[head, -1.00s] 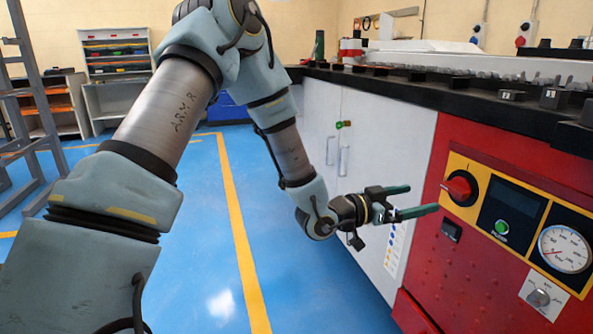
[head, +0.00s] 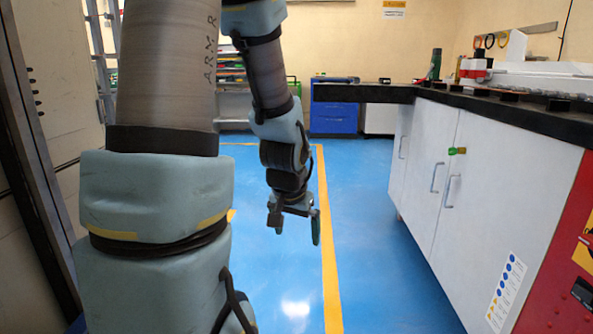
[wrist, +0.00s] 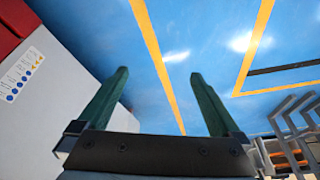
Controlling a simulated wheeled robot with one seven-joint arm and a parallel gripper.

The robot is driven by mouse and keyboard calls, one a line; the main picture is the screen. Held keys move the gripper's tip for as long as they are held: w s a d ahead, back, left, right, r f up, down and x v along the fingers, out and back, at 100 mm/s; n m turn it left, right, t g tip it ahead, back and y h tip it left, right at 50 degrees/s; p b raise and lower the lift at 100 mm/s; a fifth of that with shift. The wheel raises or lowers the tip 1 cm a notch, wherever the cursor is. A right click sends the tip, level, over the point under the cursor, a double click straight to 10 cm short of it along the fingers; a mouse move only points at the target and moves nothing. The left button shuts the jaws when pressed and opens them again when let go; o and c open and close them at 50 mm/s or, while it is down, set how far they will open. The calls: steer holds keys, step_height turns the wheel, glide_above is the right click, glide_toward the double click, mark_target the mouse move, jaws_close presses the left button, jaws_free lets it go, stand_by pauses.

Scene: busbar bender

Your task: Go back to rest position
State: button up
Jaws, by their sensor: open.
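My gripper (head: 297,228) hangs over the blue floor in the head view, left of the white cabinets and close to the yellow floor line. In the wrist view my gripper (wrist: 160,98) shows two green fingers spread wide apart, with only floor between them. It is open and empty. In the head view its fingers are partly seen edge-on, and my arm fills the left half of the picture.
White cabinets (head: 459,183) under a black worktop (head: 540,122) stand at the right, beside part of the red machine (head: 575,245). A blue cabinet (head: 334,118) stands at the back. Blue floor (head: 385,270) lies clear between the yellow line (head: 328,265) and the cabinets.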

steer(key=s+a+r+n+g+p, duration=0.1)
steer(key=s+a+r+n+g, duration=0.2)
steer(key=s+a, duration=0.45)
step_height(320, 180, up, 21)
steer(key=p, duration=2.1)
steer(key=shift+w+d+f+t+y, duration=0.2)
steer(key=shift+d+t+y, duration=0.1)
steer(key=shift+d+y, duration=0.1)
